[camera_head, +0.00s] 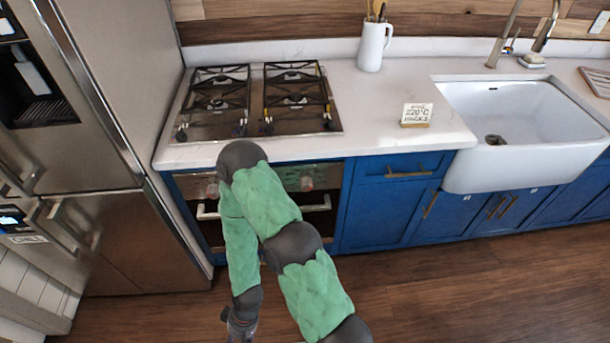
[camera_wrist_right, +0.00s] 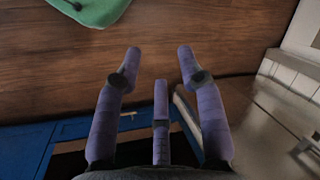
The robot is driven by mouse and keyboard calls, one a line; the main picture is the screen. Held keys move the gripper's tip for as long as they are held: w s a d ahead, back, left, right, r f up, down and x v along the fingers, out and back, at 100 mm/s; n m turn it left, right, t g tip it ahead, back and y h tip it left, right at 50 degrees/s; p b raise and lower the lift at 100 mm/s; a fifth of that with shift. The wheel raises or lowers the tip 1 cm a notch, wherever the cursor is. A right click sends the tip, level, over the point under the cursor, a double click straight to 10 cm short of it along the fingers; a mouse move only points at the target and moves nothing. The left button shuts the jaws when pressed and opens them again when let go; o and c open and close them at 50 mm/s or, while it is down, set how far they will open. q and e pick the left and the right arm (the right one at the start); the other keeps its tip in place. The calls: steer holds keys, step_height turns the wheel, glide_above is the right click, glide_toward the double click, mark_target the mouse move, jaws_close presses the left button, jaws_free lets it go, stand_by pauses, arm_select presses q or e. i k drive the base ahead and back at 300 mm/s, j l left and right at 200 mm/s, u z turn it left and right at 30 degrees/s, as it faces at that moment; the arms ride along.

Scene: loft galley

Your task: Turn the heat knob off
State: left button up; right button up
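A steel oven front (camera_head: 278,178) sits below the cooktop. It has a round knob at the left (camera_head: 212,188) and another at the right (camera_head: 306,184); my arm hides part of the panel between them. Small dark knobs, one of them at the front left (camera_head: 181,135), stand along the cooktop's front edge. I cannot tell which is the heat knob, nor any knob's setting. My right gripper (camera_head: 240,336) hangs low at the bottom of the head view, apart from the oven. In the wrist view its purple fingers (camera_wrist_right: 159,68) are spread and empty. My left gripper is out of view.
The gas cooktop (camera_head: 258,135) lies on the white counter. An oven handle (camera_head: 316,207) sticks out below the panel. A steel fridge (camera_head: 110,60) stands at left. A small sign (camera_head: 416,113) and a sink (camera_head: 508,112) are to the right. The wood floor (camera_head: 440,290) is clear.

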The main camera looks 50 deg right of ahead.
mark_target(306, 182)
steer(key=z, duration=1.85)
